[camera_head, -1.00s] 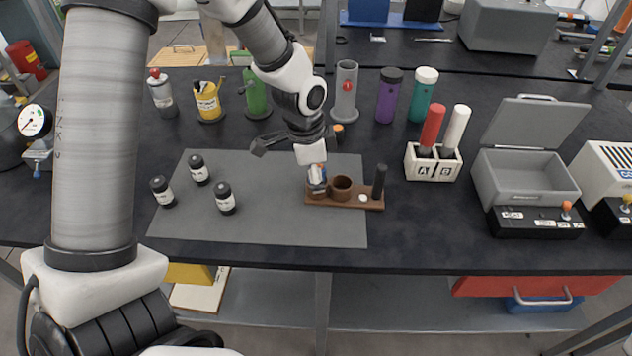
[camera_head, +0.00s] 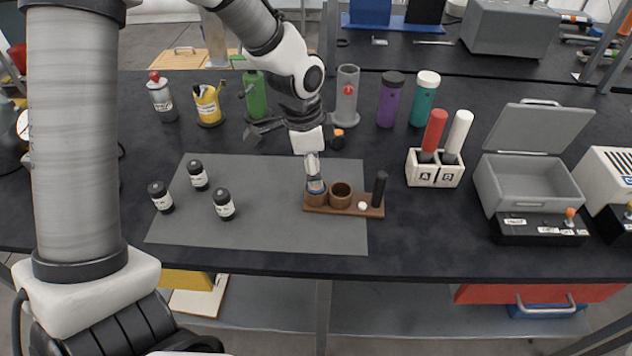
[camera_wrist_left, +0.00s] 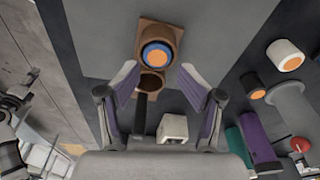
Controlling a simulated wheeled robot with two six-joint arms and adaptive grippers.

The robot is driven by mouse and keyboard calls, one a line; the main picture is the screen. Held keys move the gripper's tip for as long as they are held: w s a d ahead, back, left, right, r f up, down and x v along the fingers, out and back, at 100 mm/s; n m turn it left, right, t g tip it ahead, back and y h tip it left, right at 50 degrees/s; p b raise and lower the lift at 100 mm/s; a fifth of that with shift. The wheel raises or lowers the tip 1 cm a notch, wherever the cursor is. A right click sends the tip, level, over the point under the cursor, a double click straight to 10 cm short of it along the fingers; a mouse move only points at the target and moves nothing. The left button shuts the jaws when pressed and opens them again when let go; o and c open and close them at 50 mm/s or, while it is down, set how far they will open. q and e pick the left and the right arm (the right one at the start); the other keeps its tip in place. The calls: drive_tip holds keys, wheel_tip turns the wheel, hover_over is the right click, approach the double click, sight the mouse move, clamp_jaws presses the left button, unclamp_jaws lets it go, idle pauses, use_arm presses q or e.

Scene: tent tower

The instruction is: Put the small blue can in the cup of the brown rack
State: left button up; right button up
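The small blue can (camera_head: 316,187) stands in the left cup of the brown rack (camera_head: 372,211). In the left wrist view its blue rim and orange top (camera_wrist_left: 158,55) sit inside the cup's brown wall. The second cup (camera_head: 340,195) beside it is empty. My left gripper (camera_head: 314,176) is just above the can. The left wrist view shows its two fingers (camera_wrist_left: 160,80) spread apart with nothing between them. How deep the can sits is hard to tell. My right gripper is not in view.
The rack has a black peg (camera_head: 379,188) at its right end. Several black bottles, one of them here (camera_head: 223,204), stand on the grey mat (camera_head: 260,232). A small black can with an orange top (camera_head: 337,138) stands behind the gripper. An A/B holder (camera_head: 434,172) is to the right.

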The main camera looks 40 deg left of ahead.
use_arm(q)
wheel_tip(320, 180, up, 7)
drive_tip(key=shift+s+a+r, duration=0.2)
drive_tip(key=shift+s+a, duration=0.15)
drive_tip(key=shift+c, duration=0.4)
idle(0.8)
